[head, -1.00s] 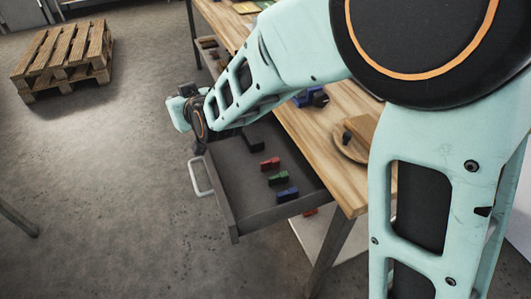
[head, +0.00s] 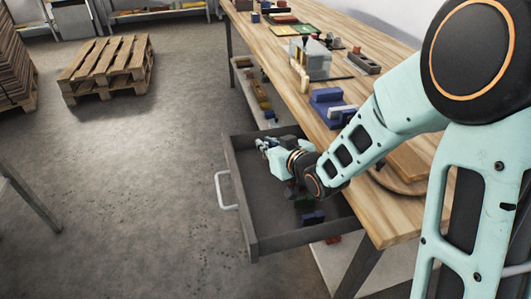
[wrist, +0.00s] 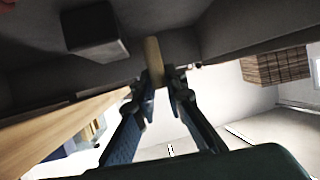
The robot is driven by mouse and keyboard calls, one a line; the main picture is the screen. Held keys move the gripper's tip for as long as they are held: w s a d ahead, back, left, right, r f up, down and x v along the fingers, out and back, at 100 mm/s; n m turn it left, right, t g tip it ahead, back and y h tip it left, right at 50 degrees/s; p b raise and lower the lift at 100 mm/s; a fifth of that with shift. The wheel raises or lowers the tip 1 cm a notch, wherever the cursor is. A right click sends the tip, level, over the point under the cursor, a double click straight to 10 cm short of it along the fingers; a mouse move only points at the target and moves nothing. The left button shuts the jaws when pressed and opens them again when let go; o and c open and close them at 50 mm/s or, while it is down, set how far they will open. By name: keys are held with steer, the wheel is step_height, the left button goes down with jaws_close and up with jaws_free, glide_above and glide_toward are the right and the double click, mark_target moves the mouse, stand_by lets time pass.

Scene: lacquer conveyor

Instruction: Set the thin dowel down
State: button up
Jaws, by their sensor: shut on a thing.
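My gripper (head: 264,145) is over the far part of the open grey drawer (head: 268,222) in the head view. In the wrist view its two dark fingers (wrist: 160,86) are shut on the thin dowel (wrist: 153,58), a pale tan rod that points away between the fingertips. The drawer's dark inside fills the top of that view, and the dowel's far end is close to it; I cannot tell whether they touch. I cannot make out the dowel in the head view.
A dark block (wrist: 94,34) is in the drawer near the dowel. The wooden workbench (head: 372,211) borders the drawer on the right. A pallet (head: 108,68) stands on open floor.

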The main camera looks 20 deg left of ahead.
mark_target(265, 158)
steer(key=shift+a+f, duration=0.1)
steer(key=shift+f, duration=1.2)
steer(key=shift+b, duration=0.3)
steer(key=shift+f, duration=0.2)
steer(key=o, duration=0.4)
steer(key=shift+o, duration=0.2)
steer(key=shift+r, duration=0.1)
steer(key=shift+r, duration=0.25)
steer(key=p+v, duration=0.1)
steer(key=v, duration=0.6)
steer(key=shift+s+d+p, duration=0.2)
steer(key=shift+p, duration=0.1)
